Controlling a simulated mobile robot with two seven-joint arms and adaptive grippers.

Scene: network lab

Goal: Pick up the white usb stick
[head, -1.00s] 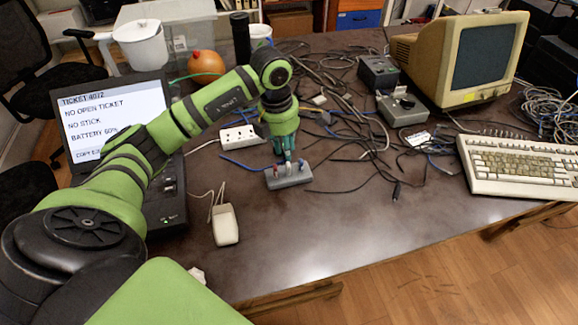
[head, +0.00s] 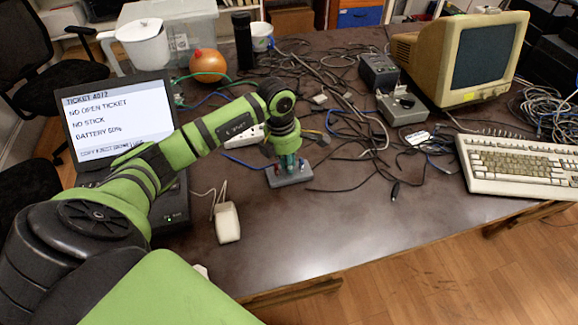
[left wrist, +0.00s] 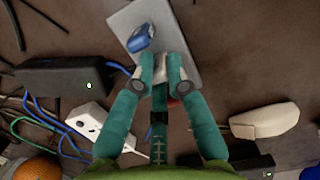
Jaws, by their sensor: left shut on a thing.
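The white usb stick (left wrist: 162,67) shows as a pale patch between my left gripper's fingertips in the left wrist view, mostly covered by them. My left gripper (left wrist: 161,66) is shut on it. In the head view my left gripper (head: 289,166) points down at the middle of a grey holder (head: 292,181), which also shows in the left wrist view (left wrist: 188,30). A blue usb stick (left wrist: 140,38) stands at one side of the white one. A red stick (left wrist: 173,102) is partly hidden by the fingers. I cannot tell whether the white stick is clear of the holder.
A white mouse (head: 227,223) lies in front of the holder, left of it. A white power strip (head: 253,134) and tangled cables (head: 335,125) lie behind. An open laptop (head: 118,118) stands at the left, a keyboard (head: 520,166) at the right. The table's front middle is bare.

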